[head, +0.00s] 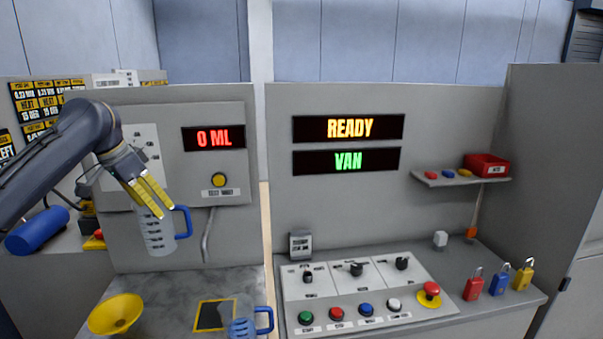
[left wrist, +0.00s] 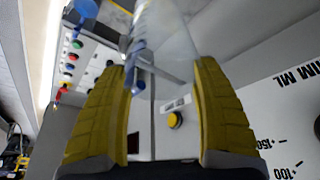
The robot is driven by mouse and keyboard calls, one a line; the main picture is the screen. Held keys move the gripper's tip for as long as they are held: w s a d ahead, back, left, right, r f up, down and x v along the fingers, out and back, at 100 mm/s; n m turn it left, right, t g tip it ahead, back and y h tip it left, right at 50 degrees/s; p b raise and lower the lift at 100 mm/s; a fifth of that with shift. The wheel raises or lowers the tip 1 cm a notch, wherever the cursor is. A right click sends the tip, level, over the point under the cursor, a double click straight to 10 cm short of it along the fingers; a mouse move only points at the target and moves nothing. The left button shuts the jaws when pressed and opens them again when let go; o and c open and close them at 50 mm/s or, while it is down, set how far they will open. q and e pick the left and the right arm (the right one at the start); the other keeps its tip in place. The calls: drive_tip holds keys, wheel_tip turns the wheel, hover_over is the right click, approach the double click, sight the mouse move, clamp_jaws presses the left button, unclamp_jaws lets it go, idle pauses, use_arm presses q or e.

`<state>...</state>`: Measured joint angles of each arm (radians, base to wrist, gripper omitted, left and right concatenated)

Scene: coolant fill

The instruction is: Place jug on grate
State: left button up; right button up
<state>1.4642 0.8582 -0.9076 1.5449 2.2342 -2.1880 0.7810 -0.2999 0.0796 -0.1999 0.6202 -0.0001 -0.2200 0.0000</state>
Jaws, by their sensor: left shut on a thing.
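A clear jug with dark markings and a blue handle (head: 158,238) hangs upright in the air, in front of the grey panel at left. My left gripper (head: 152,196), with yellow fingers, is shut on this jug near its top. In the left wrist view the see-through jug (left wrist: 165,45) shows between the two yellow fingers, its blue handle toward the left. The grate appears as a dark square with a yellow border (head: 209,316) on the bench below and to the right of the held jug. My right gripper is not in view.
A second clear jug with a blue handle (head: 242,325) stands by the right edge of the dark square. A yellow funnel (head: 116,313) is on the bench at left. A control console (head: 365,290) and padlocks (head: 499,280) are at right. The display (head: 214,138) reads 0 ML.

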use_arm(q)
drive_tip(key=s+d+r, duration=0.5)
drive_tip(key=d+r, duration=0.2)
drive_tip(key=d, duration=0.1)
drive_tip(key=d+f+m, duration=0.2)
drive_tip(key=d+f, duration=0.3)
drive_tip(key=d, duration=0.9)
drive_tip(key=d+f+n, duration=0.3)
drive_tip(key=d+f, duration=0.1)
drive_tip(key=f, duration=0.4)
drive_tip(key=w+a+f+n+y, duration=0.2)
drive_tip(key=a+n, duration=0.3)
drive_tip(key=a, duration=0.3)
drive_tip(key=shift+f+n+t, duration=0.2)
drive_tip(key=shift+n+t, duration=0.1)
drive_tip(key=shift+t, duration=0.1)
drive_tip(key=shift+a, duration=0.1)
